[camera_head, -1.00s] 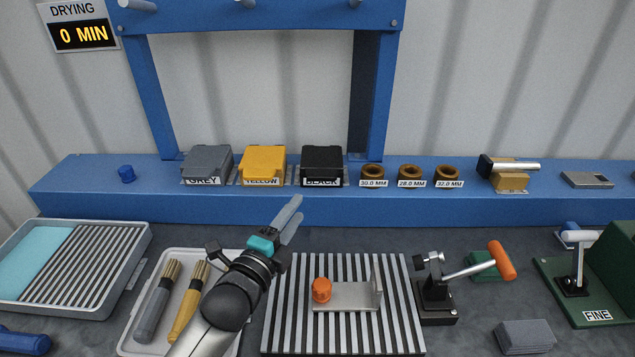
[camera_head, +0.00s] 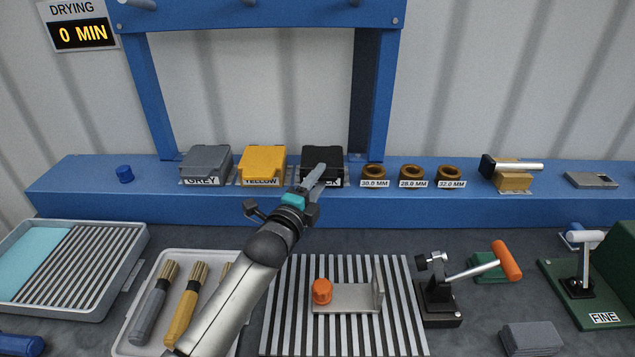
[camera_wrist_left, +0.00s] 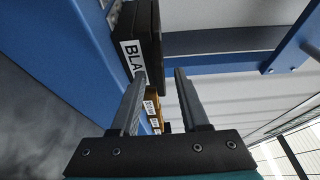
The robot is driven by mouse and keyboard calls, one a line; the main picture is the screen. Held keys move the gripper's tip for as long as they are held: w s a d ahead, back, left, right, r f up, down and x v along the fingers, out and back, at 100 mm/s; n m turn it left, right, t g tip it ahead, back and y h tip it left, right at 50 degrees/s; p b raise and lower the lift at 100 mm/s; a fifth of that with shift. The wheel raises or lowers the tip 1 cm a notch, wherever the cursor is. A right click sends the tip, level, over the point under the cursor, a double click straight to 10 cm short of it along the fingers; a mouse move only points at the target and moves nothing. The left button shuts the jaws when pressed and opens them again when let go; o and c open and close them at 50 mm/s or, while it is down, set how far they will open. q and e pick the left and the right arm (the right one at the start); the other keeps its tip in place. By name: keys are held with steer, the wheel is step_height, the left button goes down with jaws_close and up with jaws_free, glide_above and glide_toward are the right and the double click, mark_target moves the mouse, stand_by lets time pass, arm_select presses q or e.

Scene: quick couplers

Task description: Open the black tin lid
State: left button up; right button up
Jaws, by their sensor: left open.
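The black tin (camera_head: 322,160) sits on the blue shelf with its lid closed, right of the yellow tin. Its label is partly hidden by my left gripper (camera_head: 315,177), whose fingers reach up in front of the tin's lower front. In the left wrist view the black tin (camera_wrist_left: 148,35) is at the top, just past the fingertips. My left gripper (camera_wrist_left: 161,75) is open there, with nothing visible held between its two fingers. Whether a finger touches the tin I cannot tell. My right gripper is not in view.
The yellow tin (camera_head: 262,162) and grey tin (camera_head: 206,163) stand left of the black tin. Brown rings (camera_head: 373,173) stand close on its right. A blue frame post (camera_head: 371,95) rises behind. Below lie a striped mat (camera_head: 285,330) and a toggle clamp (camera_head: 440,295).

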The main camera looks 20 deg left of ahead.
arm_select(q)
steer(key=shift+c, duration=0.3)
jaws_close()
stand_by(1.1)
